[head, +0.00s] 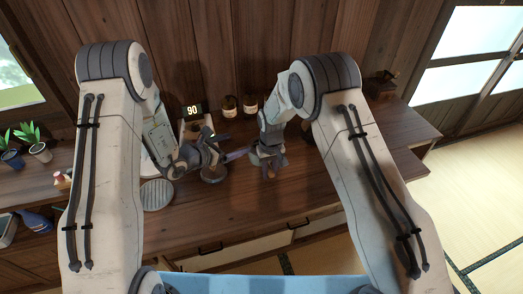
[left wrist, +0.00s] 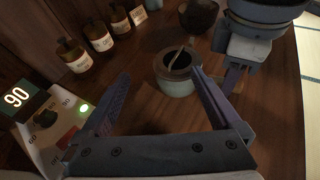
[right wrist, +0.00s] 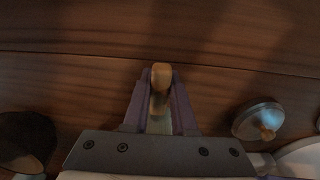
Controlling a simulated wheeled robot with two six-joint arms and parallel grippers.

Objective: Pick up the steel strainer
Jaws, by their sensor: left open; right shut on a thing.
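I cannot single out the steel strainer with certainty. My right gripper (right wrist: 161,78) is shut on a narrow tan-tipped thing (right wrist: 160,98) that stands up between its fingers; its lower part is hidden. In the head view the right gripper (head: 268,168) points down over the wooden counter, and it also shows at the right in the left wrist view (left wrist: 235,76). My left gripper (left wrist: 161,74) is open and empty. A small pale jar (left wrist: 176,84) with a dark open top and a thin stick-like part lies beyond its fingers, near the right fingertip.
A device showing 90 (left wrist: 17,97) stands left of the left gripper. Several labelled brown bottles (left wrist: 100,36) line the wall. A dark bowl (left wrist: 200,14) stands behind the jar. A round lid with a knob (right wrist: 259,119) and a pale ribbed disc (head: 157,195) lie on the counter (head: 240,210).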

